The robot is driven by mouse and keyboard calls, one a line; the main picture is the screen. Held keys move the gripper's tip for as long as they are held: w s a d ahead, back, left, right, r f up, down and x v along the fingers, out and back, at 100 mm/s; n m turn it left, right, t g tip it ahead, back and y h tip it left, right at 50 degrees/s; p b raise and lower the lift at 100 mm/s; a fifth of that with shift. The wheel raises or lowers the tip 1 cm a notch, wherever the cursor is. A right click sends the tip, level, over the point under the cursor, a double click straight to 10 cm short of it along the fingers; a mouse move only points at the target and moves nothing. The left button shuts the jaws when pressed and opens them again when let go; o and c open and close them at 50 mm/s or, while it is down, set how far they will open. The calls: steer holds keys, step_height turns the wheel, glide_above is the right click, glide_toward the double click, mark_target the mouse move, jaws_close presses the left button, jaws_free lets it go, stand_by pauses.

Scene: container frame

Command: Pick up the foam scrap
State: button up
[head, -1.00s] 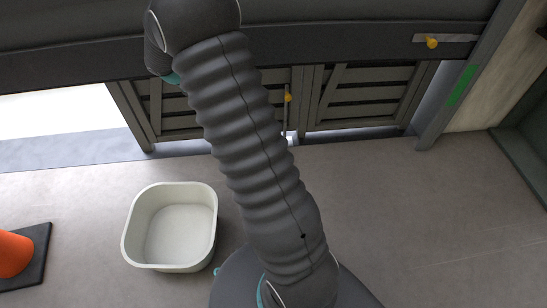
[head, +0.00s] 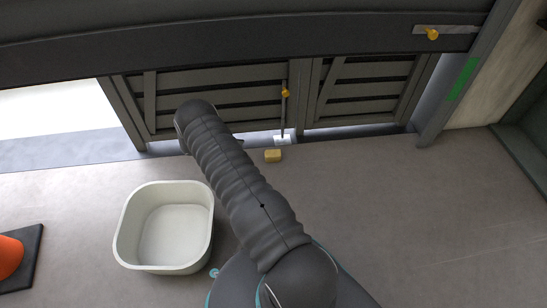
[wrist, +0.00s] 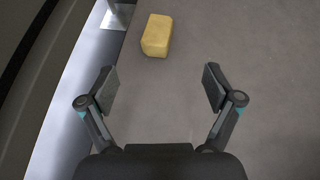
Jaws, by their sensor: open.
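The foam scrap is a small yellow block (head: 273,156) on the grey floor, just in front of the slatted gate. In the wrist view the foam scrap (wrist: 157,35) lies ahead of my gripper (wrist: 160,88), near the top and slightly left of the middle between the fingers. My gripper is open and empty, its two fingers spread apart and not touching the block. In the head view the arm hides my gripper.
A white empty tub (head: 121,236) stands on the floor left of my arm. An orange cone (head: 10,257) on a dark base is at the far left. A rod with a white foot (head: 283,140) stands just behind the foam. The floor to the right is clear.

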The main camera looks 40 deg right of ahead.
glide_toward(272, 153)
steer(key=x, duration=0.3)
steer(key=shift+s+f, duration=0.1)
steer(key=shift+s, duration=0.15)
steer(key=shift+b+x, duration=0.4)
steer(key=shift+x, duration=2.6)
steer(key=shift+w, duration=0.2)
steer(key=c, duration=1)
